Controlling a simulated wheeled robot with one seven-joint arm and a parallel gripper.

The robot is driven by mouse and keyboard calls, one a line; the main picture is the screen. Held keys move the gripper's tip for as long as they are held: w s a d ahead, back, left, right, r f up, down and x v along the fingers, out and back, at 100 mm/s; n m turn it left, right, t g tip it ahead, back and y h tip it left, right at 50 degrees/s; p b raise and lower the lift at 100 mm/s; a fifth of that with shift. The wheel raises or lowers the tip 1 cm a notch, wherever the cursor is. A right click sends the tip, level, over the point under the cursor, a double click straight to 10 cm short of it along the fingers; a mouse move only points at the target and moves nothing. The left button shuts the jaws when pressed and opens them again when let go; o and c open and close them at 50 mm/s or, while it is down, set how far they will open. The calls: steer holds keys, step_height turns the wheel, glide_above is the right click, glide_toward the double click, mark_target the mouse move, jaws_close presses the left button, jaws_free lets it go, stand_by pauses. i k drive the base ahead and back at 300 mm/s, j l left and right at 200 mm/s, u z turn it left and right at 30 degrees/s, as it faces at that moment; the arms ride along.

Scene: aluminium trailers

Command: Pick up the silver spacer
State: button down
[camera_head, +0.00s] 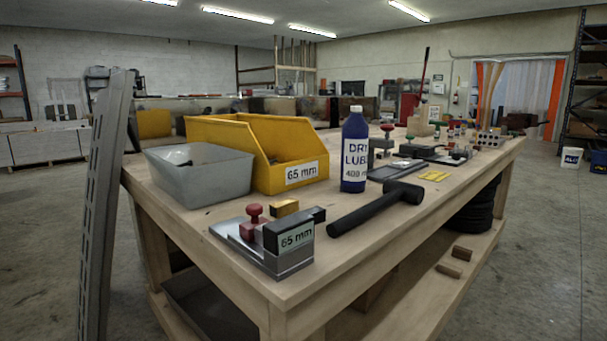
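I cannot pick out a silver spacer with certainty. A small yellow block (285,208) sits behind the dark block. A grey bin (200,183) stands at the left, with a small dark item showing at its rim; most of its inside is hidden. My gripper is not in view.
A yellow bin (285,180) labelled "65 mm", a blue "DRY LUBE" bottle (355,150) and a black mallet (375,208) stand or lie mid-bench. More fixtures and small parts crowd the far end. A tall slotted metal post (103,210) rises at the left.

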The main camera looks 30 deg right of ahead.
mark_target(258, 230)
steer(key=i+l+u, duration=0.1)
steer(key=i+l, duration=0.65)
steer(key=i, duration=0.05)
